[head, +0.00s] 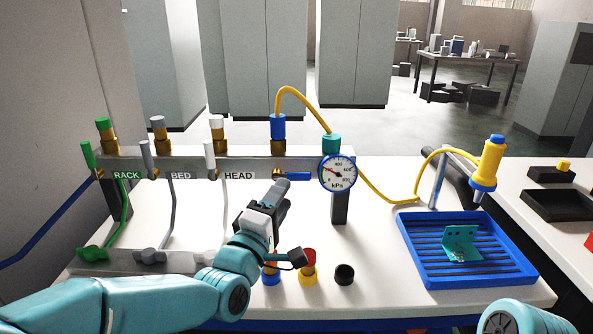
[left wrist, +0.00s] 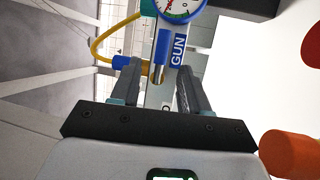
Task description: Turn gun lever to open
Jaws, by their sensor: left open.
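The blue gun lever (head: 298,176) lies sideways along the grey rail, pointing right from its brass valve toward the gauge. In the left wrist view the lever (left wrist: 163,47) sits beside the blue GUN label (left wrist: 179,52). My left gripper (head: 280,187) is just below and in front of the lever in the head view. In the left wrist view its two fingers (left wrist: 158,82) are apart, with the lever's brass end between or just beyond the tips. I cannot tell whether they touch it. My right gripper does not show.
The round kPa gauge (head: 338,174) is right of the lever. Green (head: 88,155), grey (head: 146,158) and white (head: 209,155) levers stand upright to the left. A yellow hose runs to a gun (head: 487,165) above a blue tray (head: 470,279). Several coloured caps stand below the rail.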

